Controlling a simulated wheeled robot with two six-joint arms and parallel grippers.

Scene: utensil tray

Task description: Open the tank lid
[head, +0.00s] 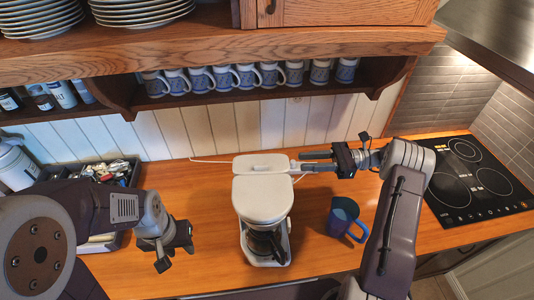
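A white coffee maker (263,200) stands upright in the middle of the wooden counter, with its glass carafe (265,245) at the front. Its tank lid (258,163) is the pale strip at the back and looks flat and closed. My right gripper (298,161) comes in from the right, with its fingers pointing left at the right end of the tank lid. Its two fingers are apart with a narrow gap; whether they touch the lid is unclear. My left gripper (175,258) points down over the counter left of the coffee maker, open and empty.
A blue mug (345,219) stands on the counter right of the coffee maker. A utensil tray (105,173) is at the left, partly behind my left arm. A black cooktop (468,180) is at the right. A shelf of patterned mugs (222,79) hangs above the back.

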